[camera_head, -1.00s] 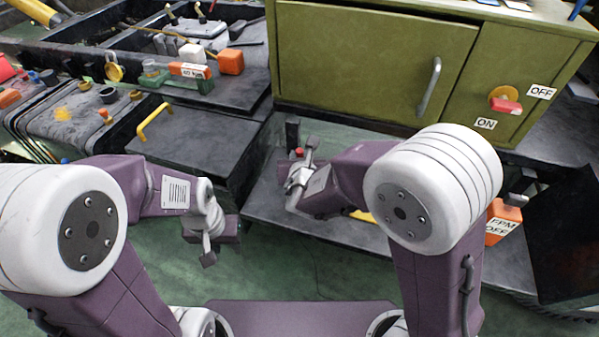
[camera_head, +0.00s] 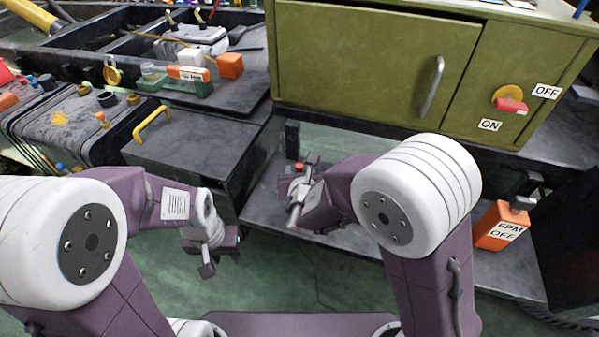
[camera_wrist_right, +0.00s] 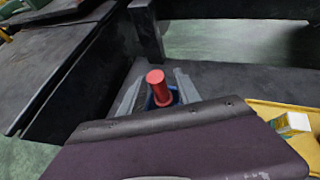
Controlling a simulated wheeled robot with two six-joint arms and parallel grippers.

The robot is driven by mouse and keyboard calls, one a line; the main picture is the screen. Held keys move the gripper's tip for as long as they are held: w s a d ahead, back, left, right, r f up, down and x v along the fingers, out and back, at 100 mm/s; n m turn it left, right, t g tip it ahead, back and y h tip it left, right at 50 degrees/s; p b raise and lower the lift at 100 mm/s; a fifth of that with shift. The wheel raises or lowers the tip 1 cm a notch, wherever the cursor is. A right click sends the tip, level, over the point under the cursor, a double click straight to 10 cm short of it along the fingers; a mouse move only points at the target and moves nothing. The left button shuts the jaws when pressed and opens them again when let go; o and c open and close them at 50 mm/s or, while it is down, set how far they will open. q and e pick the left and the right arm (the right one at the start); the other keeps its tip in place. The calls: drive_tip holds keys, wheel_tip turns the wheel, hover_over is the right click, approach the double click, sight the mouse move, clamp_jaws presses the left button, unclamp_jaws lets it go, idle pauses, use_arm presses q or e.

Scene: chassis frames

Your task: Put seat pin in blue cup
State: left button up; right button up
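A red seat pin (camera_wrist_right: 158,90) stands roughly upright between the fingers of my right gripper (camera_wrist_right: 157,98) in the right wrist view. Blue of the cup (camera_wrist_right: 174,92) shows around the pin's lower part; the pin's lower end is hidden. The grey fingers are spread, one on each side, with gaps beside the pin. In the head view the red top of the pin (camera_head: 299,167) shows beside my right gripper (camera_head: 305,170), above the low shelf. My left gripper (camera_head: 208,270) hangs over the green floor, away from the pin and cup; its fingers are too unclear to judge.
A yellow tray (camera_wrist_right: 275,110) with a small box (camera_wrist_right: 290,124) lies right of the cup. A dark post (camera_head: 292,138) stands just behind. An olive cabinet (camera_head: 375,60) rises above the shelf (camera_head: 345,235). An orange block (camera_head: 500,226) is at right.

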drive_tip(key=shift+r, duration=0.3)
drive_tip(key=v, duration=1.1)
drive_tip(key=shift+s, duration=0.45)
